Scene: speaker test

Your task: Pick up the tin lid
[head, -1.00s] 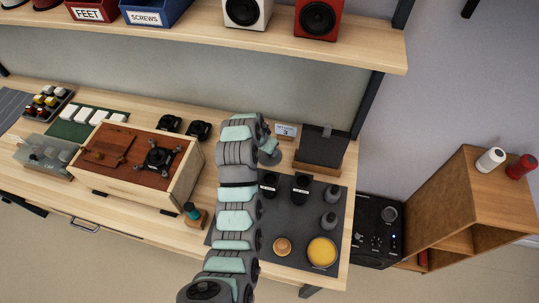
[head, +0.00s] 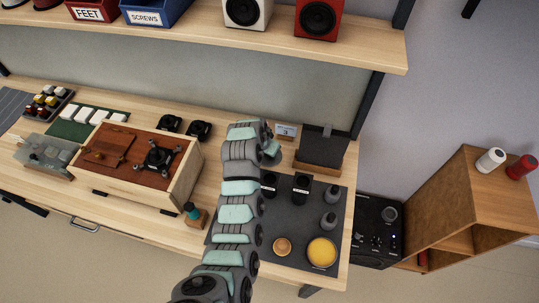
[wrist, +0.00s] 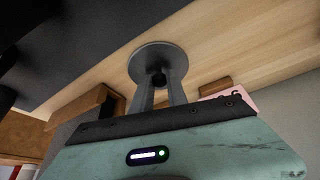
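The tin lid (wrist: 148,57) is a flat grey disc with a dark knob in the wrist view. In the head view it shows as a small grey disc (head: 272,157), partly hidden by my arm. My gripper (wrist: 158,82) has its two fingers on either side of the knob and appears closed on it. The lid is over bare wood behind the dark mat. I cannot tell clearly whether it is touching the tabletop.
The dark mat (head: 291,221) holds black cans (head: 301,188), grey bottles (head: 330,219) and a yellow-topped round dish (head: 321,251). A small card (head: 286,132) and a dark box (head: 322,148) stand close behind the lid. A wooden box (head: 128,190) is at left.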

